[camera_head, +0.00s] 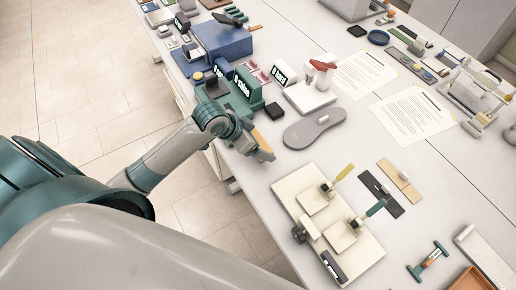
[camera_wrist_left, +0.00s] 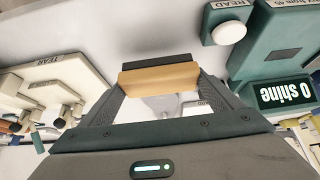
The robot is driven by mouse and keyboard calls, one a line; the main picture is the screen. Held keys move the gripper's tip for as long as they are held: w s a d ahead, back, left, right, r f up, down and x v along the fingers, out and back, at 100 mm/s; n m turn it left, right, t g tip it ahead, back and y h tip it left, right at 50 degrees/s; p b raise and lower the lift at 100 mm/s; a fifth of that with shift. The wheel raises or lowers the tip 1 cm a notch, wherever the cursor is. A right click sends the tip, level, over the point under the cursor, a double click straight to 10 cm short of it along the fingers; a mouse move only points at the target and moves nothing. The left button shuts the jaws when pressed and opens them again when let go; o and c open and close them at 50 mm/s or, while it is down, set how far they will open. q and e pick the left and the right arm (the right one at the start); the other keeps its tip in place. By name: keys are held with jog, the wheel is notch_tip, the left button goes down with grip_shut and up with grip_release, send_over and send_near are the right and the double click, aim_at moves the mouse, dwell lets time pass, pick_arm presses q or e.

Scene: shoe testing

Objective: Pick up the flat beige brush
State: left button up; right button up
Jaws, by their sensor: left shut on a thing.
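The flat beige brush (camera_wrist_left: 158,78) is a tan block with a dark strip along its far side in the left wrist view. It lies crosswise between the two fingers of my left gripper (camera_wrist_left: 159,84), which is shut on its ends. In the head view the brush (camera_head: 263,140) shows as a small tan piece at my left gripper (camera_head: 262,150), near the table's left edge. Whether it touches the table is unclear. My right gripper is in neither view.
The green device (camera_head: 240,95) stands close behind. A cream fixture board (camera_head: 355,250) is in front. Some bare white table lies between them.

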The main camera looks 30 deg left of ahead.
pick_arm(q)
jog(key=s+d+r+b, duration=0.3)
jog(key=d+r, duration=0.4)
jog(key=d, duration=0.4)
jog(key=shift+s+d+r, duration=0.15)
jog(key=shift+r, duration=0.25)
jog(key=o, duration=0.5)
jog(key=c, duration=0.4)
